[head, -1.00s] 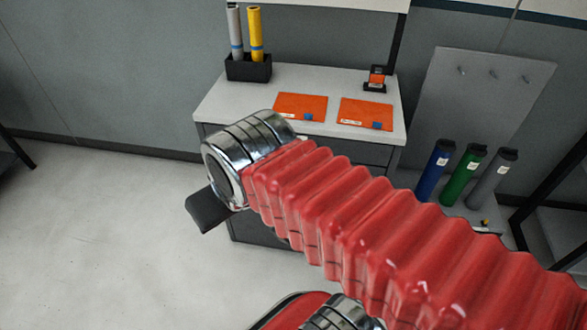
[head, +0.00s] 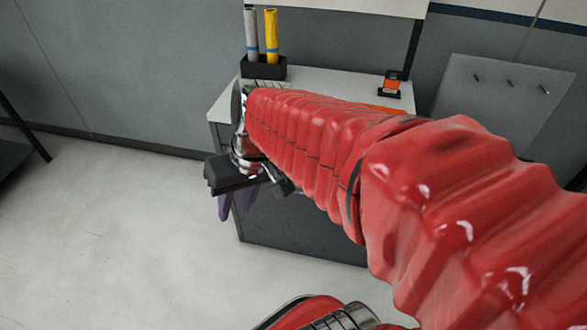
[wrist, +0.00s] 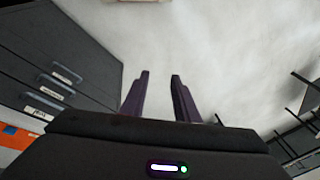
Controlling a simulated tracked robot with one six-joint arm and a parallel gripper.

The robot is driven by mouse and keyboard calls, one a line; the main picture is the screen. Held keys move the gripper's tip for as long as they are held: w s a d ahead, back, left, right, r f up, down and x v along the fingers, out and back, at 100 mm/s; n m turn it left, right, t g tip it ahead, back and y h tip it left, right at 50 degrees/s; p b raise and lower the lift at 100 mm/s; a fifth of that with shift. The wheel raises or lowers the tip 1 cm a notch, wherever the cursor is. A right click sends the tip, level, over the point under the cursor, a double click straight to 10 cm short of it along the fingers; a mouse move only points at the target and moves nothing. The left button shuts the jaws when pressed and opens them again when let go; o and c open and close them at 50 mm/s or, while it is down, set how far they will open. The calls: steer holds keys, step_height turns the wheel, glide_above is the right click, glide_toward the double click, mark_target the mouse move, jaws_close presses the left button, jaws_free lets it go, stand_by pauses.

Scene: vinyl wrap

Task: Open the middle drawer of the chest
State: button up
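The chest is grey with a pale top (head: 222,105) in the head view, where my arm hides most of its drawer fronts. In the wrist view the chest's dark drawer fronts (wrist: 60,45) stand at the left, turned over, with metal handles (wrist: 57,80) and white labels. The drawers look shut; I cannot tell for sure which handle is the middle one. My gripper (wrist: 160,76) has its two purple fingers apart and empty, clear of the drawers. In the head view it (head: 237,208) hangs at the chest's front left.
On the chest top stand a black holder (head: 263,68) with a grey and a yellow roll, and a small orange-and-black item (head: 391,84). An orange sheet (head: 392,108) is partly hidden. A grey panel with hooks (head: 505,100) is at right. The floor at left (head: 100,240) is clear.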

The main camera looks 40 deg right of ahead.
steer(key=w+d+f+m+t+y, duration=0.2)
steer(key=w+d+f+m+y, duration=0.2)
steer(key=w+d+f, duration=0.4)
steer(key=w+d+f+m+t+y, duration=0.25)
steer(key=w+d+f+y, duration=0.2)
steer(key=d+f, duration=0.4)
steer(key=s+d+f+m+t+h, duration=0.2)
steer(key=d+f+m+t+h, duration=0.1)
steer(key=d+f, duration=0.5)
steer(key=s+d+f+m+t+h, duration=0.3)
steer(key=d+f+m+t, duration=0.3)
steer(key=d, duration=0.9)
steer(key=shift+f, duration=0.85)
steer(key=x, duration=1.3)
steer(key=shift+w+r, duration=0.2)
steer(key=shift+w, duration=0.25)
steer(key=shift+c, duration=0.7)
